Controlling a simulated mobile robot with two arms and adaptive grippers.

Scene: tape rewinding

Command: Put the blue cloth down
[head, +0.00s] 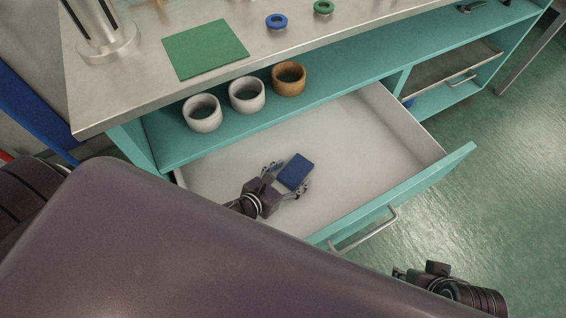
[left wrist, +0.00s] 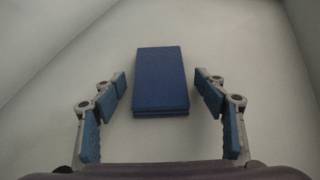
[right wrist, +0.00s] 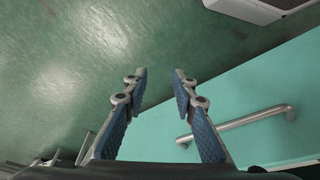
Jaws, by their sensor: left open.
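The blue cloth (head: 295,171) is a folded, flat rectangle lying on the white floor of the open drawer (head: 350,135). In the left wrist view the cloth (left wrist: 160,82) lies between and just beyond my left fingertips, with a gap on both sides. My left gripper (head: 285,181) is open inside the drawer, close to the cloth; its fingers (left wrist: 163,88) have blue pads. My right gripper (right wrist: 160,80) is open and empty outside the drawer, above the green floor near the drawer front.
Two white rings (head: 202,113) and a tan ring (head: 289,79) stand on the teal shelf behind the drawer. The metal worktop (head: 130,75) above holds a green mat (head: 205,49) and blue (head: 276,21) and green (head: 323,7) rolls. The drawer handle (head: 365,230) sticks out in front.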

